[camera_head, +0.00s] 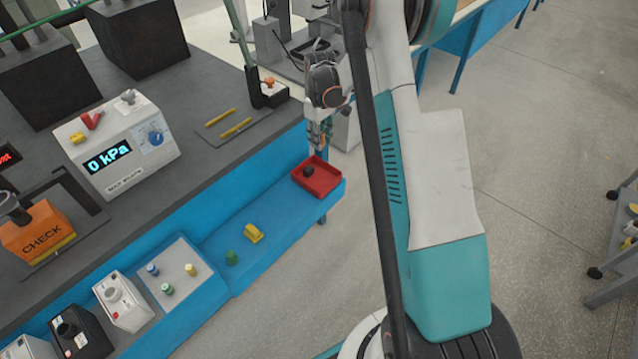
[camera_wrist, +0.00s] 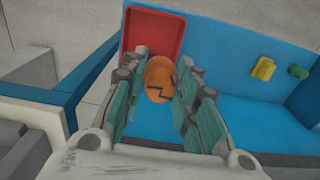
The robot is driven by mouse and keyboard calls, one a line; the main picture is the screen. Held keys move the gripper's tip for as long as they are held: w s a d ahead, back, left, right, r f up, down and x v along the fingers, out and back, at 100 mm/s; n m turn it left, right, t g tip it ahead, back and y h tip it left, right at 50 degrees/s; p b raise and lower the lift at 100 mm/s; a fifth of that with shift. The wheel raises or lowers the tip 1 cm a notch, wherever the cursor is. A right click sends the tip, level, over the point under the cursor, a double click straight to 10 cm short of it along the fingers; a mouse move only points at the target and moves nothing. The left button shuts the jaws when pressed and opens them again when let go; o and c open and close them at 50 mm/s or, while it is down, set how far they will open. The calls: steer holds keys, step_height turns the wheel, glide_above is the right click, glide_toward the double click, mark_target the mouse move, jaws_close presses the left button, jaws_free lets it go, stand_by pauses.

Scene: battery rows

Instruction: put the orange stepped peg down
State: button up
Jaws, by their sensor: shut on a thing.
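The orange stepped peg (camera_wrist: 158,80) is between the two teal fingers of my gripper (camera_wrist: 160,92) in the wrist view, and the gripper is shut on it. The peg's lower part is hidden from that view. In the head view my gripper (camera_head: 320,132) hangs above the blue lower shelf at its right end, just behind the red tray (camera_head: 330,190). I cannot make out the peg clearly there. In the wrist view the red tray (camera_wrist: 152,22) lies beyond the peg, partly covered by it and the fingers.
A yellow part (camera_head: 254,234) and a green part (camera_head: 231,257) stand on the blue shelf (camera_head: 285,215). Clear shelf lies between them and the tray. The grey bench (camera_head: 220,85) rises behind.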

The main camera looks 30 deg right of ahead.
steer(key=shift+w+d+f+b, duration=0.3)
steer(key=shift+d+f, duration=0.5)
steer(key=shift+f, duration=0.15)
steer(key=b, duration=0.5)
glide_above(322, 184)
step_height(322, 184, down, 14)
steer(key=shift+d+f, duration=0.1)
steer(key=shift+d, duration=0.05)
steer(key=shift+f+b, duration=0.75)
steer(key=shift+f, duration=1.5)
steer(key=shift+f, duration=0.1)
steer(key=o, duration=1)
